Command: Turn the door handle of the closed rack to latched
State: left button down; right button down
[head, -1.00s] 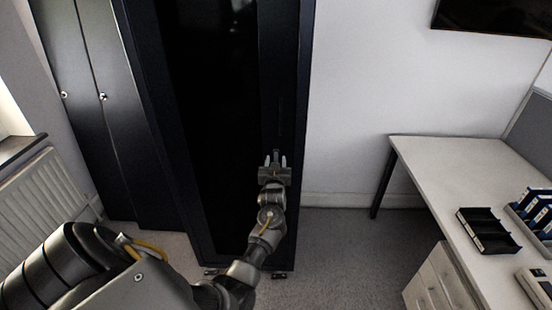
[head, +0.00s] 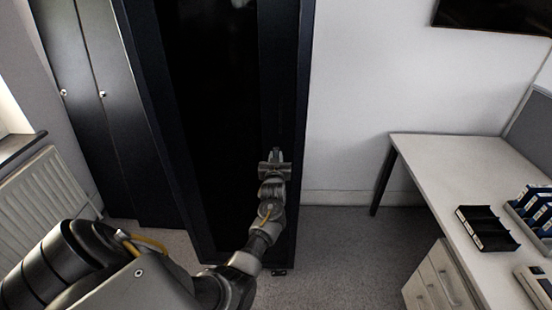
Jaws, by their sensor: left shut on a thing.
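The closed rack (head: 212,110) is a tall black cabinet with a dark glossy door, standing in the middle of the head view. My left gripper (head: 275,156) is at the right side of the rack door, with its fingers close together on the door handle. The handle is dark against the dark door and mostly hidden by the gripper, so its angle is hard to tell. My right gripper is not in the view.
A dark locker (head: 103,120) and a radiator (head: 42,200) stand at the left. At the right is a desk (head: 440,165) with a black tray (head: 487,229), blue binders (head: 535,205) and drawers (head: 437,280) below. The floor between rack and desk is clear.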

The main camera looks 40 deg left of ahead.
pick_arm(q)
jog(key=shift+n, duration=0.3)
jog(key=n+b, duration=0.1)
jog(key=n, duration=0.1)
jog(key=shift+a+f+n+b, duration=0.1)
jog(key=shift+n+b, duration=0.2)
jog(key=shift+n, duration=0.1)
jog(key=n+b, duration=0.1)
jog(key=n, duration=0.1)
jog(key=n+b, duration=0.1)
jog(key=n, duration=0.2)
jog(key=shift+s+a+f+n, duration=0.1)
jog(key=shift+s+n, duration=0.05)
jog(key=shift+n, duration=0.15)
jog(key=shift+a+f+n+b, duration=0.1)
jog(key=shift+n+b, duration=1)
jog(key=shift+n, duration=1.05)
jog(key=shift+f+n+b, duration=0.1)
jog(key=shift+n+b, duration=0.95)
jog(key=shift+n, duration=1.1)
jog(key=c, duration=1.3)
grip_release()
